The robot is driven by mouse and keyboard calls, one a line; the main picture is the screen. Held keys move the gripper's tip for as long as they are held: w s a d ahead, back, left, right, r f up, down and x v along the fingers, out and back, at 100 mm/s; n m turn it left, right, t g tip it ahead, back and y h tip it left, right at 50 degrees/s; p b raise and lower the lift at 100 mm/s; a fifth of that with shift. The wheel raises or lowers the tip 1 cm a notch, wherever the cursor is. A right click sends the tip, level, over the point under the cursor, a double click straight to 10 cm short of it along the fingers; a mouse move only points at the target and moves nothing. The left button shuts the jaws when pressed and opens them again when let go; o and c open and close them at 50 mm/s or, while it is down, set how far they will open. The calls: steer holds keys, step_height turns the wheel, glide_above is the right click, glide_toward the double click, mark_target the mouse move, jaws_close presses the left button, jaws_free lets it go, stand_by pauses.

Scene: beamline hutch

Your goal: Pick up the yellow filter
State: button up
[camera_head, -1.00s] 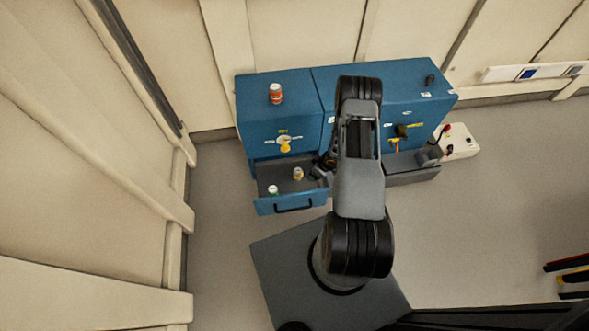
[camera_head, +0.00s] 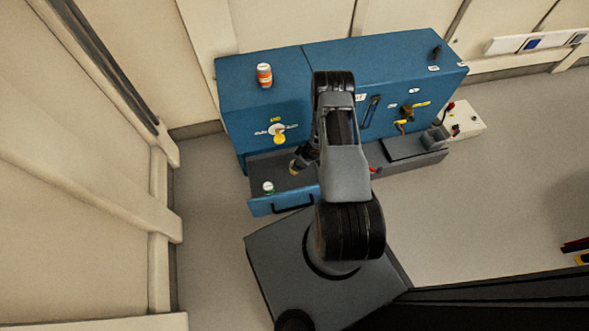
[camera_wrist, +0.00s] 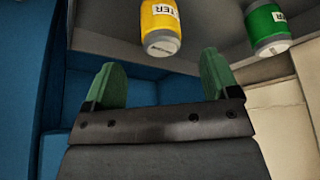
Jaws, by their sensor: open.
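The yellow filter (camera_wrist: 160,25) is a small canister with a yellow band, a white label and a grey end. In the wrist view it lies beyond my open gripper (camera_wrist: 160,76), roughly in line with the gap between the two green fingertips, and is not between them. In the head view my gripper (camera_head: 300,160) is over the open drawer (camera_head: 290,207), close to the yellow filter, which is mostly hidden there. The green filter (camera_wrist: 267,27) stands to the right in the wrist view and shows near the drawer front (camera_head: 268,187) in the head view.
A red-orange and white canister (camera_head: 264,75) stands on top of the blue cabinet (camera_head: 390,72). A yellow knob (camera_head: 279,136) sits on the cabinet front above the drawer. A grey tray-like unit (camera_head: 415,148) and a white box (camera_head: 465,120) are to the right.

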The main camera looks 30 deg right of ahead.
steer(key=b+x, duration=0.1)
steer(key=x, duration=0.2)
steer(key=shift+f, duration=0.15)
steer(key=shift+b+x, duration=1.6)
steer(key=shift+x, duration=1.1)
steer(key=shift+s, duration=0.1)
steer(key=c, duration=1.1)
steer(key=shift+r, duration=0.2)
